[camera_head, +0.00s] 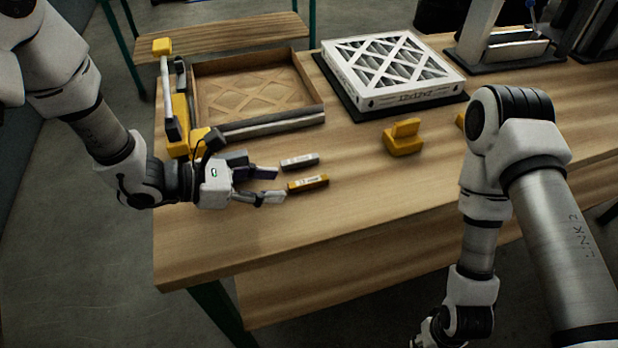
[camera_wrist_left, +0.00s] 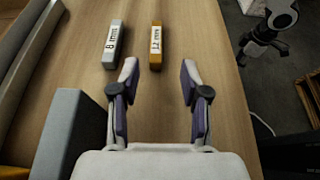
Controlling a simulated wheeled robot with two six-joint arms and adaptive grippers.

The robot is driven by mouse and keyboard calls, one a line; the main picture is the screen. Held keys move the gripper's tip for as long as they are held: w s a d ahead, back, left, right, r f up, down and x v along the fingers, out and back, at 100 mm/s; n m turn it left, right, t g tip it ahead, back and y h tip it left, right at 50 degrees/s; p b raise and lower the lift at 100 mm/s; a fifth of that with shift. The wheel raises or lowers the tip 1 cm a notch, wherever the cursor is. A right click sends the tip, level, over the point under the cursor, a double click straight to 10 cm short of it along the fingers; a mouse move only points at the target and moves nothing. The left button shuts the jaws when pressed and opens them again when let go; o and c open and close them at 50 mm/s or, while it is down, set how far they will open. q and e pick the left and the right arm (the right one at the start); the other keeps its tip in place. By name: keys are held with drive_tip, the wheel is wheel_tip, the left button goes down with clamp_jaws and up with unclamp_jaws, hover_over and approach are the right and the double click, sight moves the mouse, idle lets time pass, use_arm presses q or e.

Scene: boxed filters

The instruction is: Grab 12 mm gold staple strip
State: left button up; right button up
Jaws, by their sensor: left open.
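The gold staple strip (camera_head: 308,183) lies flat on the wooden table, with a white label on top. A silver-grey strip (camera_head: 300,161) lies beside it, apart from it. My left gripper (camera_head: 276,185) is open and empty, low over the table just left of the strips. In the left wrist view, the gold strip (camera_wrist_left: 156,46) lies just beyond the fingertips of my left gripper (camera_wrist_left: 159,72), roughly in line with the gap. The silver strip (camera_wrist_left: 113,45) lies ahead of the left finger. My right gripper (camera_head: 432,335) is partly cut off at the bottom edge; its fingers are unclear.
A white-framed filter (camera_head: 390,70) lies on a dark mat. A yellow block (camera_head: 403,140) stands right of the strips. The table's front is clear.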

sight(292, 184)
use_arm(q)
drive_tip(key=x, duration=0.4)
drive_tip(key=shift+w+f+p, duration=0.3)
drive_tip(key=shift+w+f, duration=0.05)
drive_tip(key=shift+w, duration=0.05)
drive_tip(key=shift+s+r, duration=0.1)
drive_tip(key=shift+a, duration=0.1)
drive_tip(key=c, duration=0.3)
clamp_jaws()
